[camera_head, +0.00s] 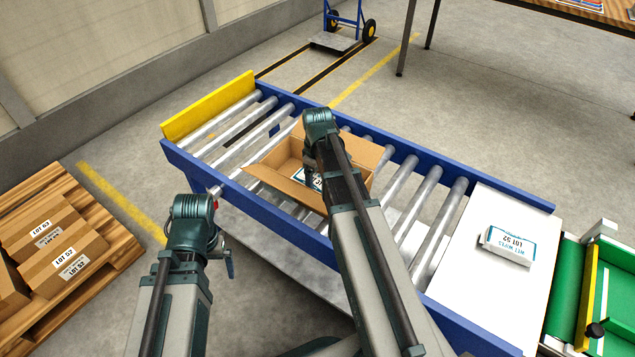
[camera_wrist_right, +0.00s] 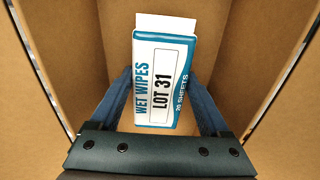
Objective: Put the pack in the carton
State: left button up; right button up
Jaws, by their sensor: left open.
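A blue-and-white wet wipes pack marked LOT 31 (camera_wrist_right: 160,85) is inside the open brown carton (camera_head: 365,155), which stands on the roller conveyor. Part of its label shows in the head view (camera_head: 313,180). My right gripper (camera_head: 309,168) reaches down into the carton. In the right wrist view its two blue fingers (camera_wrist_right: 161,80) flank the pack and meet its sides, shut on it. Whether the pack touches the carton floor cannot be told. My left gripper (camera_head: 227,258) is open and empty beside the conveyor's near side, partly hidden by its wrist.
Another wet wipes pack, LOT 52 (camera_head: 508,245), lies on the white plate (camera_head: 480,285) at the conveyor's right end. A yellow end stop (camera_head: 208,105) closes the left end. Closed cartons (camera_head: 65,250) sit on a pallet at left. A green machine (camera_head: 570,290) stands at right.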

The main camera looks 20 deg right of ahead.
aim_at(318, 181)
jog(key=shift+o, duration=1)
jog(key=shift+r, duration=0.1)
notch_tip(318, 181, up, 12)
jog(key=p, duration=1.2)
notch_tip(318, 181, down, 12)
jog(key=b, duration=1.2)
